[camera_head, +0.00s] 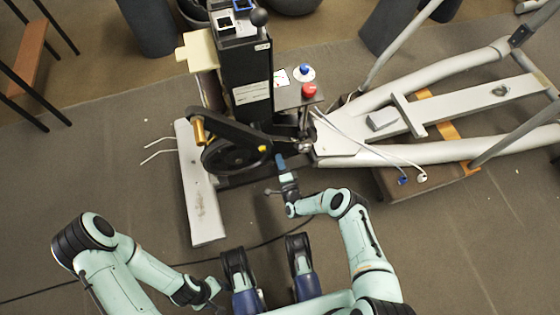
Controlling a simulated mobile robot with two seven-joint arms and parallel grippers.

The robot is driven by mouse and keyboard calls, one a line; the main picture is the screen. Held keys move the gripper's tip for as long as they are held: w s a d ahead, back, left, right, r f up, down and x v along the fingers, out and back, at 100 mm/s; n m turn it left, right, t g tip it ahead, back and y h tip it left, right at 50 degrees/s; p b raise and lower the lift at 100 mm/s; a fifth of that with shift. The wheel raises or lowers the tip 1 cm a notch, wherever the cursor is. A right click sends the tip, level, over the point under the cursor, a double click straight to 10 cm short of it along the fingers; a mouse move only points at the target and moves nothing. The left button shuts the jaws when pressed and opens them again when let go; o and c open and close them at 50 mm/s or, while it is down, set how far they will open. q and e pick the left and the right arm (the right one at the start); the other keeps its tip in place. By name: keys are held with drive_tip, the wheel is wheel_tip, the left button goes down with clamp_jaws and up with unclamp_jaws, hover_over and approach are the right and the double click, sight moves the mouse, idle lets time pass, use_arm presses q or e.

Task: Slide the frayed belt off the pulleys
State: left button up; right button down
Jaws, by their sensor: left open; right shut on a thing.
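The black belt (226,121) runs in a long slanted loop around the dark pulley wheel (222,157) on the machine's near side. Fraying is too small to make out. A brass-coloured cylinder (198,131) sticks out at the loop's left end, and a yellow hub (262,148) shows at its right. My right gripper (283,171) is just right of and below the pulley area. It is shut on a small blue piece (281,160) beside the drive; whether this touches the belt cannot be told. My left gripper (213,289) is open and empty, low over the floor, well away from the belt.
A grey beam (203,197) lies left of the wheel. White tubular frame arms (410,153) and loose cables fill the right.

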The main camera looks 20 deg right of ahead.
drive_tip(key=shift+s+p, duration=0.65)
drive_tip(key=shift+s, duration=1.45)
idle(4.0)
drive_tip(key=shift+d, duration=0.1)
